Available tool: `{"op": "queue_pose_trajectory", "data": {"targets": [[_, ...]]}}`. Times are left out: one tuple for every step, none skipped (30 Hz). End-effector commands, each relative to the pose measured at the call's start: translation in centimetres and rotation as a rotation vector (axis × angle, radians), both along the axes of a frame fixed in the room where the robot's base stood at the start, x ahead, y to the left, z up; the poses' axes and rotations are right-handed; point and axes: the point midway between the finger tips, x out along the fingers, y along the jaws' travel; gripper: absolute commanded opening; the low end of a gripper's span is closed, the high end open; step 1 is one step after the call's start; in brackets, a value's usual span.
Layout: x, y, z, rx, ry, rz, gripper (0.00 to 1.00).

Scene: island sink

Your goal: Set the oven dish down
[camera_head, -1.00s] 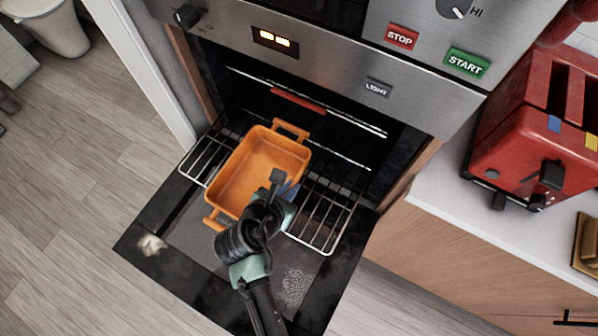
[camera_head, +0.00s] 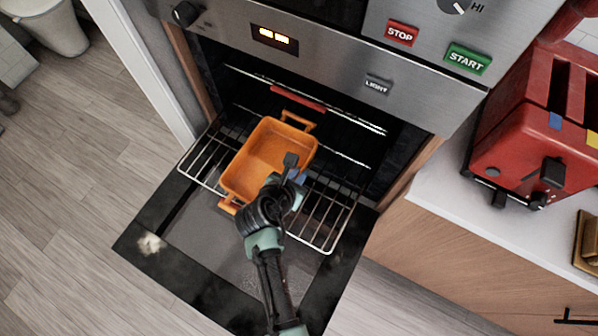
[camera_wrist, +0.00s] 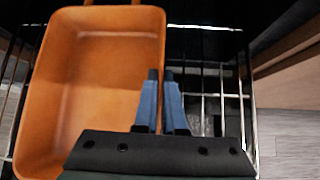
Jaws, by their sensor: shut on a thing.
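The oven dish (camera_head: 258,150) is orange, rectangular and empty, with a handle at each end. It is over the pulled-out wire oven rack (camera_head: 321,225); I cannot tell whether it touches the wires. My gripper (camera_head: 290,168) is at the dish's right long wall. In the wrist view the dish (camera_wrist: 100,75) fills the left side, and my gripper (camera_wrist: 162,100) has its blue fingers on either side of the right wall, shut on it. My wrist hides part of the dish's near end in the head view.
The open oven door (camera_head: 150,220) lies below the rack. A red bar (camera_head: 298,98) crosses the oven's rack inside. A red toaster (camera_head: 525,150) stands on the counter at right. The rack's right part is bare.

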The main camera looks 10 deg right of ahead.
Motion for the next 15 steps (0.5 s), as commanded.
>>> {"op": "queue_pose_trajectory", "data": {"targets": [[0.19, 0.05, 0.13, 0.001, -0.007, 0.000, 0.00], [-0.02, 0.00, -0.10, 0.000, 0.000, 0.000, 0.13], [-0.01, 0.01, -0.09, 0.000, 0.000, 0.000, 0.20], [-0.02, 0.01, -0.08, 0.000, 0.000, 0.000, 0.25], [-0.02, 0.01, -0.08, 0.000, 0.000, 0.000, 0.31], [-0.02, 0.01, -0.08, 0.000, 0.000, 0.000, 0.37], [-0.02, 0.01, -0.08, 0.000, 0.000, 0.000, 0.37], [-0.02, 0.01, -0.08, 0.000, 0.000, 0.000, 0.37], [-0.03, 0.01, -0.07, 0.000, 0.000, 0.000, 0.37], [-0.03, 0.01, -0.07, 0.000, 0.000, 0.000, 0.37], [-0.03, 0.01, -0.07, 0.000, 0.000, 0.000, 0.37], [-0.03, 0.01, -0.07, 0.000, 0.000, 0.000, 0.37], [-0.03, 0.01, -0.07, 0.000, 0.000, 0.000, 0.37], [-0.03, 0.01, -0.04, 0.000, 0.000, 0.000, 0.37], [-0.02, 0.01, 0.06, 0.000, 0.000, 0.000, 0.37]]}}
